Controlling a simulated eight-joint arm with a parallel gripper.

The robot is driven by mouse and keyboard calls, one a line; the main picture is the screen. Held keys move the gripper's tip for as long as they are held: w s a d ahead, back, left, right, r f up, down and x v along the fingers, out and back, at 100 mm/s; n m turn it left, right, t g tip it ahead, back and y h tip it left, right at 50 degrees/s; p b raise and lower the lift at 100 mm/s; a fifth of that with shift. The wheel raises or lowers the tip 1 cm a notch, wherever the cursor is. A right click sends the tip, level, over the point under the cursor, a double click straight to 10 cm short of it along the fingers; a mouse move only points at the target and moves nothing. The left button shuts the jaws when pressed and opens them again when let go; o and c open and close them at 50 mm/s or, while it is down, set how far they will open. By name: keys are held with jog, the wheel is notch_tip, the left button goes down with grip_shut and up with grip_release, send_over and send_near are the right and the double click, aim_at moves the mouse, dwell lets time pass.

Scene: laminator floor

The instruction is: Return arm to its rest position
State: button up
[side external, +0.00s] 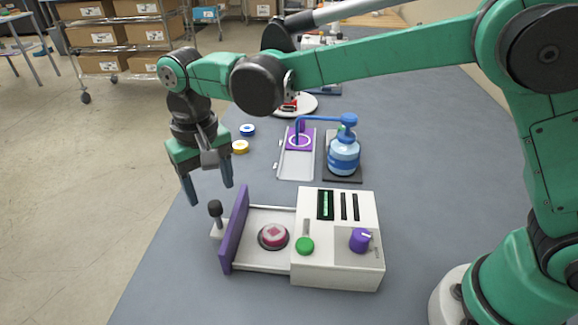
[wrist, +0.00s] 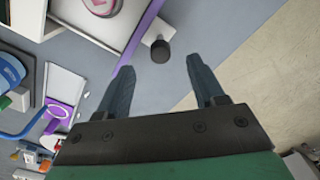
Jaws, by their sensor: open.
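My gripper (side external: 212,192) hangs from my green arm at the left edge of the table, fingers pointing down. Its two blue-grey fingers are apart with nothing between them; they also show in the wrist view (wrist: 160,85). Below and to the right of it stands the white machine (side external: 338,265) with a purple front plate (side external: 235,230) on its extended drawer. A black-knobbed handle (side external: 215,208) sticks out left of the plate, just below the fingers and apart from them. A round red and pink piece (side external: 273,236) sits in the drawer.
The machine has a green knob (side external: 305,246) and a purple dial (side external: 360,239). Behind it stand a blue pump bottle (side external: 344,155) and an open tray with a purple panel (side external: 296,166). Blue (side external: 248,130) and yellow (side external: 240,147) rolls lie farther left. Open floor lies left of the table.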

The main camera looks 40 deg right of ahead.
jog(key=shift+r, duration=1.1)
jog(key=shift+d+r, duration=0.15)
jog(key=shift+d, duration=0.1)
jog(key=s+d+t, duration=0.2)
jog(key=s+d, duration=0.1)
jog(key=d, duration=0.3)
jog(key=s+d+t, duration=0.2)
jog(key=s+d, duration=0.2)
jog(key=d, duration=0.3)
jog(key=s+d+r+t, duration=0.1)
jog(key=s+d+t, duration=0.2)
jog(key=d, duration=0.3)
jog(key=shift+s+d, duration=0.2)
